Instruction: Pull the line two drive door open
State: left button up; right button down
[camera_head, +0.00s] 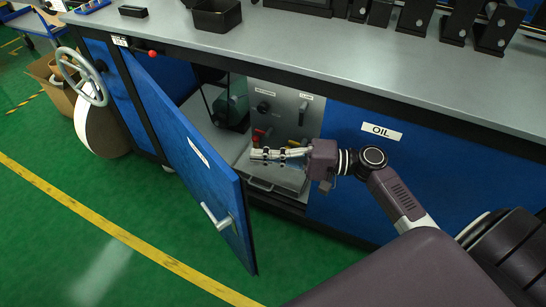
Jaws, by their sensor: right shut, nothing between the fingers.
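The blue drive door (188,148) stands swung open towards me on the left. Its metal handle (217,216) sits low near its free edge, and a label on it is too small to read. The opening shows a grey panel (283,105) with knobs and a red and a yellow lever, and a dark green motor (231,104) behind. My right gripper (252,154) is shut and empty in front of the panel, pointing left, apart from the door and its handle. My left gripper is not in view.
A grey worktop (330,50) with black stands (460,20) and a black bin (215,16) runs above the cabinet. A blue panel marked OIL (380,132) is right of the opening. A handwheel (82,76) and cardboard box (52,76) stand left. Green floor in front is clear.

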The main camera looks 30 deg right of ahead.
pick_arm(q)
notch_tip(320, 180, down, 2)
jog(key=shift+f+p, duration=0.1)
jog(key=shift+p, duration=0.2)
pick_arm(e)
jog(key=w+a, duration=0.1)
jog(key=a, duration=0.6)
jog(key=shift+w+a, duration=0.25)
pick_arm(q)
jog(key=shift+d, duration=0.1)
pick_arm(e)
jog(key=shift+a, duration=0.1)
